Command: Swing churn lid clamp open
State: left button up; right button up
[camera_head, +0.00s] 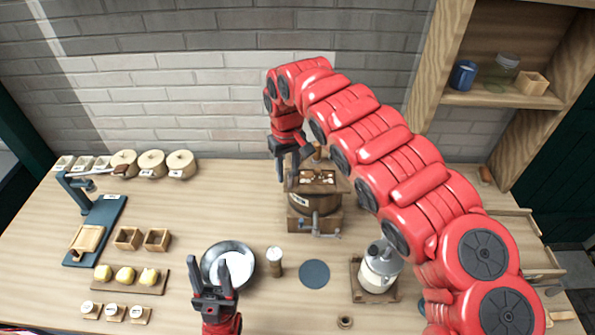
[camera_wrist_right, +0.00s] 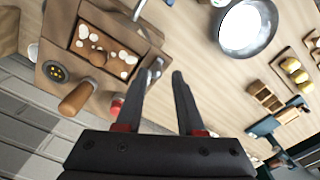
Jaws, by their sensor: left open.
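The wooden churn (camera_head: 312,203) stands at the back middle of the table, with an open-looking top holding pale and brown pieces. In the right wrist view, its wooden body (camera_wrist_right: 88,15) fills the upper left, with a brown wooden handle (camera_wrist_right: 76,98). A metal bar (camera_head: 318,226) runs along its front; I cannot tell whether it is the clamp. My right gripper (camera_head: 293,166) is open above the churn's left back edge. Its fingers show in the wrist view (camera_wrist_right: 166,75), with a metal rod (camera_wrist_right: 150,77) close by the left finger. My left gripper (camera_head: 211,270) is open over the pan.
A metal pan (camera_head: 247,247) with white contents is below my left gripper. A shaker (camera_head: 275,262), a dark round mat (camera_head: 314,273) and a lidded can (camera_head: 379,270) stand before the churn. A shelf (camera_head: 500,99) is at right. My right arm covers the right side.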

aim_at(289, 176)
jog(key=shift+d+r+p, duration=0.1)
jog(key=shift+r+p, duration=0.4)
jog(key=shift+r, duration=1.95)
